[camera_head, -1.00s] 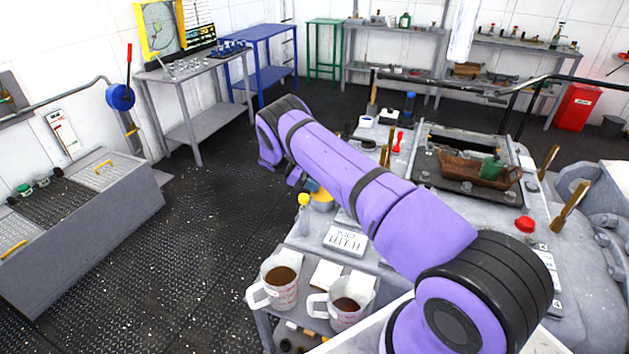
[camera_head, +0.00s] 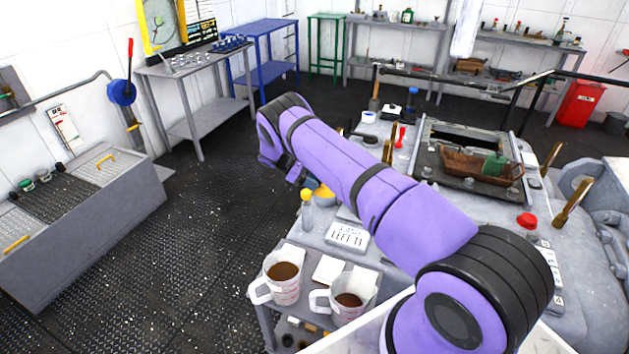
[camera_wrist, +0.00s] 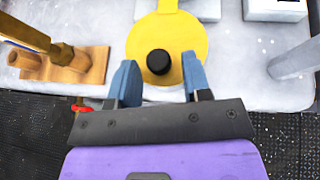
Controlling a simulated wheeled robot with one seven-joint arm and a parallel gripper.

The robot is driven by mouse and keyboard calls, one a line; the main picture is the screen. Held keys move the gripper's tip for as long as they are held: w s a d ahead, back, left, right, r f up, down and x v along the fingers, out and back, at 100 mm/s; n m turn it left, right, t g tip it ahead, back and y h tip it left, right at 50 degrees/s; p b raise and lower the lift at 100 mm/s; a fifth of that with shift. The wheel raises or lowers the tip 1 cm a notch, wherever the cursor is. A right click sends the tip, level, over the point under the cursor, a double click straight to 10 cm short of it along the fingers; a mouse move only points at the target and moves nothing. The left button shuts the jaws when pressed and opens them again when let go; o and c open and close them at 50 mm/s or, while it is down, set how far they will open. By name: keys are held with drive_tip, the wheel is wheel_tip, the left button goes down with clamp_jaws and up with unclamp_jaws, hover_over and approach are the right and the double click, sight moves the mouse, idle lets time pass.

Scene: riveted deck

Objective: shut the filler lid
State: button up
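In the wrist view a round yellow plate (camera_wrist: 140,50) lies on the pale worktop, with a raised black round piece (camera_wrist: 158,62) at its middle and a yellow strip running from its far edge. I take it for the filler lid, but I cannot tell whether it is open or shut. My gripper (camera_wrist: 158,68) has its two blue fingers apart, either side of the black piece in the picture. Nothing shows held, and contact cannot be told. In the head view my arm hides most of the yellow plate (camera_head: 323,194).
A yellow-topped bottle (camera_head: 306,212) stands by a "LEFT 11" sign (camera_head: 347,236). Two mugs (camera_head: 283,284) sit on the lower front ledge. A wooden block (camera_wrist: 90,66) lies left of the plate in the wrist view. The floor left of the bench is clear.

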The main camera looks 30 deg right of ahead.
drive_tip(key=shift+s+f, duration=0.1)
drive_tip(key=shift+f, duration=0.05)
drive_tip(key=v, duration=1.1)
idle(0.3)
